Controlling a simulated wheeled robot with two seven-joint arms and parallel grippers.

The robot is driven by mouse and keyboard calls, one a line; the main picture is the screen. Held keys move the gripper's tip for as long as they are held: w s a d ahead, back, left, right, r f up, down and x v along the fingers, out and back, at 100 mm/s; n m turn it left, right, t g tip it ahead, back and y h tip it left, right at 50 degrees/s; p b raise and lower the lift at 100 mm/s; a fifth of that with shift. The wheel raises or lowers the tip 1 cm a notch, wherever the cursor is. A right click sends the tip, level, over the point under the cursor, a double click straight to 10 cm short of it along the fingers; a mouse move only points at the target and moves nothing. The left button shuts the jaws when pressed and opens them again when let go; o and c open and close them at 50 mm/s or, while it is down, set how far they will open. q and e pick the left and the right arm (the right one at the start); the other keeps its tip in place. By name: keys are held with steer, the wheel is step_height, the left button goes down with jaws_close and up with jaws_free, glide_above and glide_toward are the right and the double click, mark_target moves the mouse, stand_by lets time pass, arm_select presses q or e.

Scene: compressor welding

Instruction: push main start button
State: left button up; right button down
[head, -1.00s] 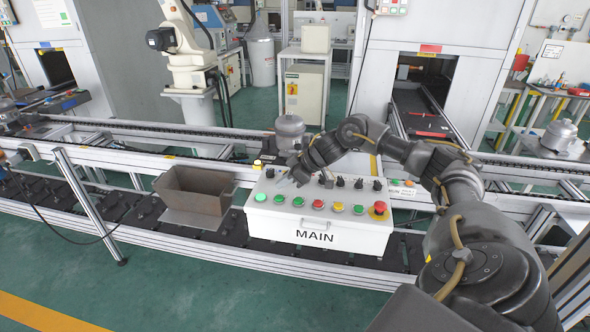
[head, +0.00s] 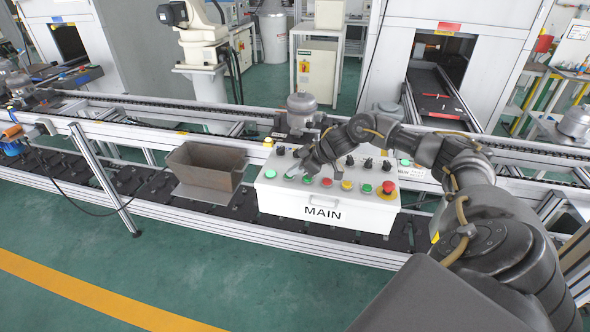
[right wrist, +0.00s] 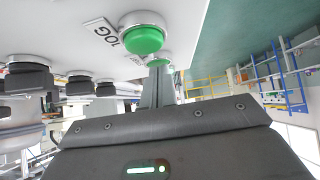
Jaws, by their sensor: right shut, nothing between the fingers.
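The white control box marked MAIN (head: 330,215) stands on the front conveyor rail in the head view. Its sloping face has a row of coloured buttons, with a leftmost green button (head: 270,174), a red button (head: 326,182) and a yellow button (head: 346,185). My right gripper (head: 293,172) is shut and empty, its fingertips low over the left part of the face. In the right wrist view the shut fingers (right wrist: 158,75) point at a small-looking green button (right wrist: 158,62), beyond a nearer large green button (right wrist: 145,38). Contact cannot be told. My left gripper is not in view.
A red mushroom button (head: 388,187) sits at the box's right end, and black knobs line its back row. An open brown bin (head: 205,168) stands left of the box. A grey metal compressor part (head: 301,110) sits behind it on the conveyor.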

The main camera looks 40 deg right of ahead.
mark_target(299, 180)
steer(key=shift+s+a+f, duration=0.15)
steer(key=shift+s+f, duration=0.2)
steer(key=shift+f, duration=0.4)
steer(key=r+p, duration=0.3)
steer(key=r, duration=0.1)
steer(key=r+p, duration=0.1)
steer(key=p, duration=0.1)
steer(key=shift+w+r+p, duration=0.3)
steer(key=shift+r+p, duration=0.05)
steer(key=shift+r, duration=0.05)
steer(key=shift+s+d+r+b, duration=0.15)
steer(key=shift+s+d+b, duration=0.4)
steer(key=shift+b, duration=0.4)
steer(key=b+v, duration=0.2)
steer(key=v, duration=0.6)
steer(key=shift+r, duration=0.45)
steer(key=shift+w, duration=0.1)
